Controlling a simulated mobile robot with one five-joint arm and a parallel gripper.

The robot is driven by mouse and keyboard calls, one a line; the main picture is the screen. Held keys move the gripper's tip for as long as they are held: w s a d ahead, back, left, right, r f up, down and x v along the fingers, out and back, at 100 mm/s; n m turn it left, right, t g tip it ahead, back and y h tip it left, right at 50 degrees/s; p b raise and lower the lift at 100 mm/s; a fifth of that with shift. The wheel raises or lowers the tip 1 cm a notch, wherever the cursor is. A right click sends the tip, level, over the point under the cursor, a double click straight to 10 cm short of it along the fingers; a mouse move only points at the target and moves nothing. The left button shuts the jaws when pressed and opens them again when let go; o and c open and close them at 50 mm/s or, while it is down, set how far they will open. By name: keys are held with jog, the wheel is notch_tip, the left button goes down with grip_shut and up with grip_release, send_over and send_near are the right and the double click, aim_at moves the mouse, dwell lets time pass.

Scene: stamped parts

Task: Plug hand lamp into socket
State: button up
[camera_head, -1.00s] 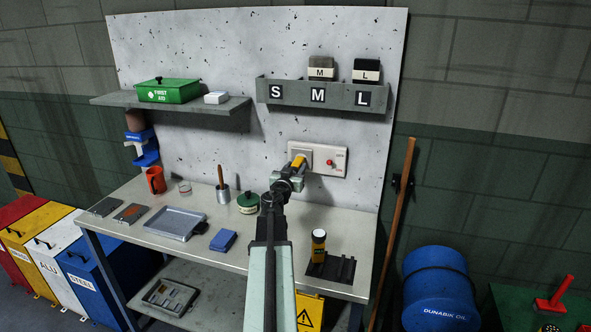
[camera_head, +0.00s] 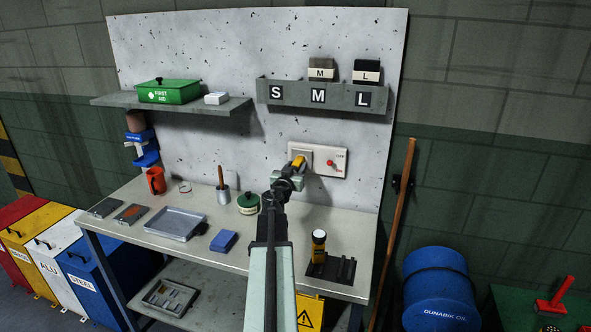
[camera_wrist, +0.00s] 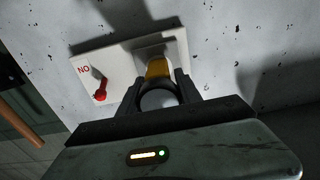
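The wall socket plate (camera_head: 326,172) is pale, with a red switch (camera_head: 330,164) on its right part; in the wrist view the plate (camera_wrist: 117,72) appears turned around. My gripper (camera_head: 296,168) is at the plate's left part. In the wrist view its fingers (camera_wrist: 159,92) stand on both sides of a yellow plug-like piece (camera_wrist: 158,68) with a grey rounded near end, and look closed on it. The piece's far end meets the socket recess; how deep it sits is hidden. A yellow and black upright cylinder (camera_head: 318,243), perhaps the hand lamp, stands at the bench's right. No cable is clear.
A black slotted holder (camera_head: 340,270) lies by the cylinder. A green-lidded tin (camera_head: 248,203), a metal cup with a handle (camera_head: 223,195) and a grey tray (camera_head: 176,223) are on the bench. A grey S-M-L rack (camera_head: 290,93) hangs above the socket.

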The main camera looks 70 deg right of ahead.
jog(key=o, duration=0.5)
jog(key=a, duration=0.7)
jog(key=shift+s+a, duration=0.2)
jog(key=shift+a, duration=0.2)
jog(key=shift+w, duration=0.1)
